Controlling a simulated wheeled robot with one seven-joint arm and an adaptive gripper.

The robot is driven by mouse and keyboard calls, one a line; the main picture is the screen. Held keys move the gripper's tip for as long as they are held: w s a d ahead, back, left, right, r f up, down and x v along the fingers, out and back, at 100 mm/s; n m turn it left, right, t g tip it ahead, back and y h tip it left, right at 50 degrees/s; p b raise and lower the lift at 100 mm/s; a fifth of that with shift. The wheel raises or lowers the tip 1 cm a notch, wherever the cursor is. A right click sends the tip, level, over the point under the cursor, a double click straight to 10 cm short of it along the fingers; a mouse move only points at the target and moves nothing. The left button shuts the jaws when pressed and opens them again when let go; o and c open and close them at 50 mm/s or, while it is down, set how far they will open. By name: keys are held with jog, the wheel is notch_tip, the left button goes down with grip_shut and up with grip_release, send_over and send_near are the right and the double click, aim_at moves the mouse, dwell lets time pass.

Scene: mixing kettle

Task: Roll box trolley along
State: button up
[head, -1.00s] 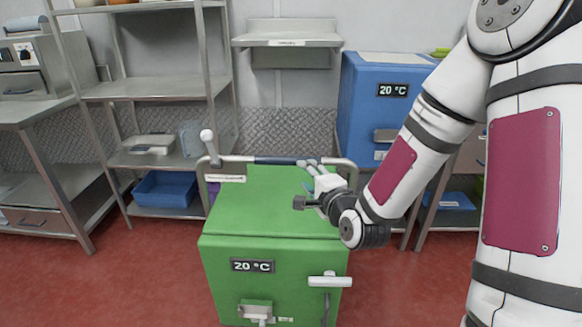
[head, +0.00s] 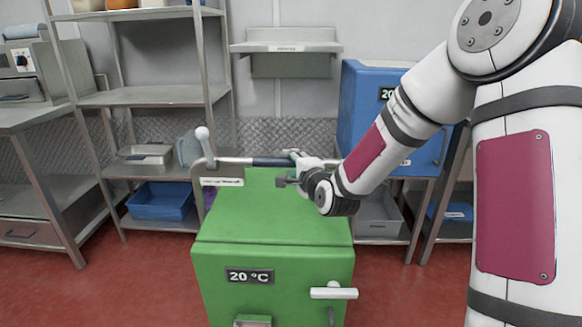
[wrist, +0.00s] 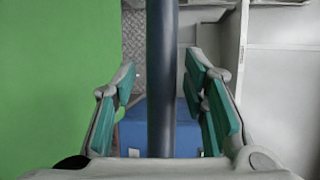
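The box trolley (head: 270,232) is a green box with a "20 °C" display and a white latch on its front. A metal push handle (head: 232,159) with a dark blue middle section runs along its far top edge. My gripper (head: 287,158) is at the right part of that dark section. In the wrist view the dark bar (wrist: 161,75) runs between my two green-padded fingers. The fingers stand apart, with a gap visible on either side of the bar. The trolley's green lid (wrist: 60,80) fills the left of the wrist view.
A metal shelf rack (head: 150,96) with a blue tray (head: 161,200) stands behind left, and a steel table (head: 35,112) at far left. A blue box (head: 365,110) with a similar display stands behind right on a rack. Red floor (head: 120,285) is clear on both sides of the trolley.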

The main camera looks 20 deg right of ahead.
jog(key=shift+w+a+f, duration=0.1)
jog(key=shift+w+f, duration=0.05)
jog(key=shift+w, duration=0.65)
jog(key=shift+c, duration=0.6)
grip_shut()
